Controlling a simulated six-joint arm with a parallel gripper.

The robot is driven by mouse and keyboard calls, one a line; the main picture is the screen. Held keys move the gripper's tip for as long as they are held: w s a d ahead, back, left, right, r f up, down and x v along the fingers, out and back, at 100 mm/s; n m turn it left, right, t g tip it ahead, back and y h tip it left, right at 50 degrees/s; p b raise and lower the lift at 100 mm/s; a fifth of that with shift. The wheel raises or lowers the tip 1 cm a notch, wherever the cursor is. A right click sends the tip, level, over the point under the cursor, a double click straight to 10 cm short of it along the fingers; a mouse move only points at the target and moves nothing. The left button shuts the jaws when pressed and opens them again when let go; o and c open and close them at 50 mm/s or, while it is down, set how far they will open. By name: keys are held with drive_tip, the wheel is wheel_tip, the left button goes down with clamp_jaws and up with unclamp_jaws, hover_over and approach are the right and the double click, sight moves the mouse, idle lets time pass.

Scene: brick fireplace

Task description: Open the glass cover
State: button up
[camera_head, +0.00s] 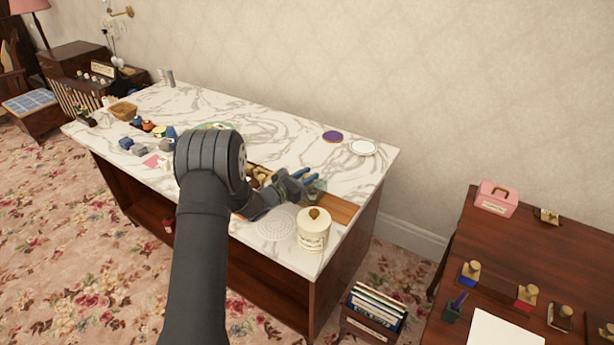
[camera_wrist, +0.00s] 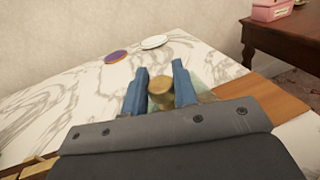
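The glass cover shows as pale greenish, see-through glass beside my fingertips in the head view (camera_head: 319,187), on the marble-topped table, and partly in the wrist view (camera_wrist: 203,88). Its round brass-coloured knob (camera_wrist: 160,93) lies between my two blue fingers in the wrist view. My gripper (camera_head: 306,175) reaches over the table from the left in the head view; its fingers (camera_wrist: 160,70) stand apart, one on each side of the knob. I cannot tell whether they touch it. My gripper's body hides the lower part of the cover and what is under it.
A cream canister (camera_head: 313,232) with a knobbed lid and a white perforated round piece (camera_head: 277,222) stand close to my gripper. A wooden board (camera_head: 341,209) lies beside it. A purple disc (camera_head: 332,137) and a white plate (camera_head: 362,148) lie farther back. The marble between is clear.

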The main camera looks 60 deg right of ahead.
sight(317, 187)
clamp_jaws()
drive_tip(key=shift+s, duration=1.9)
drive_tip(key=o, duration=0.7)
unclamp_jaws()
drive_tip(key=v, duration=1.7)
drive_tip(key=shift+w+a, duration=0.15)
drive_tip(key=shift+a, duration=0.1)
